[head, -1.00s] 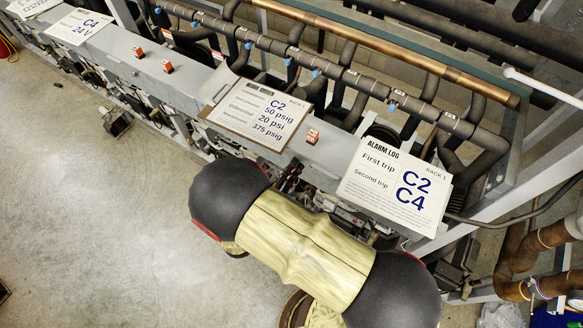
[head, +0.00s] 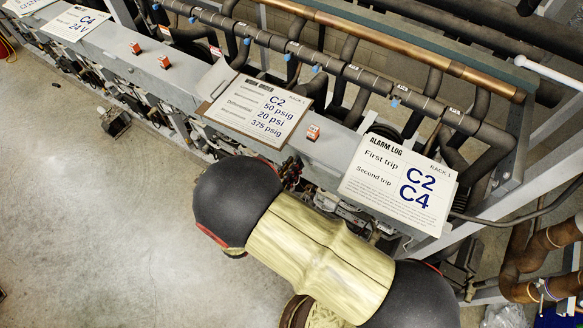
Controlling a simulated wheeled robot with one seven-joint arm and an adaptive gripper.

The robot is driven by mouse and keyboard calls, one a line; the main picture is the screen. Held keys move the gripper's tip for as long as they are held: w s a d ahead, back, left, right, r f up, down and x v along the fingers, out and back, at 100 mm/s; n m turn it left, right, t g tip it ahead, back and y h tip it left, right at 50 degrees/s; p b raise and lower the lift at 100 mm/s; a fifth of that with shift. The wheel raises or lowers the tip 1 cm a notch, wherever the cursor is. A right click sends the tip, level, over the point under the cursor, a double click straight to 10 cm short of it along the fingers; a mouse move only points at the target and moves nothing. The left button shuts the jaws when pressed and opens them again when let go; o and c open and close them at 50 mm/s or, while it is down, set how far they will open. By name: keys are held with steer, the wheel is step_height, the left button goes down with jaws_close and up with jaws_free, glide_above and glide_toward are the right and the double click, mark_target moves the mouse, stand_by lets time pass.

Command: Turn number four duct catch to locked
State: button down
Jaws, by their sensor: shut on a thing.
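My arm crosses the lower middle of the head view, with a pale yellow link between two black rounded joints, in front of the rack's front side. My gripper is not visible; the arm or the rack hides it. No duct catch can be made out, and the part of the rack behind my arm is covered. I cannot tell how the catch stands or whether anything touches it.
A grey rack beam (head: 180,88) runs diagonally, bearing a C2 clipboard (head: 250,130), an alarm log card (head: 385,205) and small orange-red blocks, one (head: 313,133) beside the clipboard. Dark pipes (head: 345,70) lie behind. Bare concrete floor (head: 90,220) is clear at left.

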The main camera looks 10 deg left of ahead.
steer(key=shift+m+b, duration=4.8)
steer(key=shift+m, duration=1.4)
steer(key=c, duration=1.7)
jaws_free()
steer(key=shift+c, duration=0.2)
steer(key=shift+s, duration=0.1)
steer(key=v, duration=1.2)
steer(key=shift+d, duration=0.1)
